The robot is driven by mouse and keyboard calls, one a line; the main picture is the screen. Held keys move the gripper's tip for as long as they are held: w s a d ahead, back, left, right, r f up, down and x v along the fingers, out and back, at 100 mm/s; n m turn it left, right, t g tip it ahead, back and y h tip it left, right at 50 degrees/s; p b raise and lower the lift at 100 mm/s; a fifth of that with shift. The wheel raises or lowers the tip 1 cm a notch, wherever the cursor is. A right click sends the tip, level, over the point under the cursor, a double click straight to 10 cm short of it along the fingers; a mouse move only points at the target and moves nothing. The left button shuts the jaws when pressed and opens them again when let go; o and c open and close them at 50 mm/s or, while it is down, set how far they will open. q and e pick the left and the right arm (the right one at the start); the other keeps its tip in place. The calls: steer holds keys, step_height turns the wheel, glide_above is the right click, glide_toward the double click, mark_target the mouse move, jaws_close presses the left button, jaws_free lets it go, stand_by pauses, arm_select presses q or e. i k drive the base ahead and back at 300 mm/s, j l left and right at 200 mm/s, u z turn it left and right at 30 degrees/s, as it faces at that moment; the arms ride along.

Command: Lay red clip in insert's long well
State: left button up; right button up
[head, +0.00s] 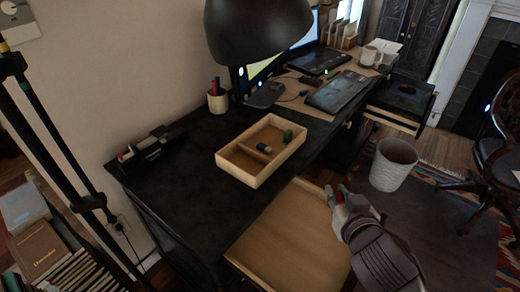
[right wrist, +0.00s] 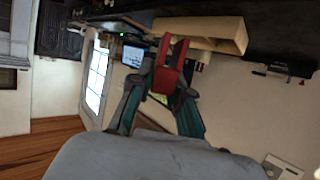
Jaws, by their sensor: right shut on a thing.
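The insert (head: 236,175) is a pale wooden tray with a divider, lying on the dark desk. My right gripper (head: 338,197) is shut on the red clip (right wrist: 172,66), in front of the desk beside the open drawer and to the right of the insert. In the right wrist view the clip stands out from between the fingertips (right wrist: 163,88), and the insert (right wrist: 200,30) shows behind it. In the head view the clip is small and partly hidden. My left gripper is not in view.
An open, empty-looking drawer (head: 290,245) juts out below the desk front (head: 185,205). A black lamp (head: 258,32) hangs over the desk behind the insert. A pen cup (head: 217,101) and a black organizer (head: 150,148) stand near the wall. A waste bin (head: 393,165) is on the floor.

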mark_target(277, 138)
steer(key=i+l+u, duration=0.15)
steer(key=u, duration=0.3)
steer(key=i+l+u, duration=0.1)
steer(key=u, duration=0.35)
steer(key=l+u, duration=0.45)
steer(key=j, duration=0.1)
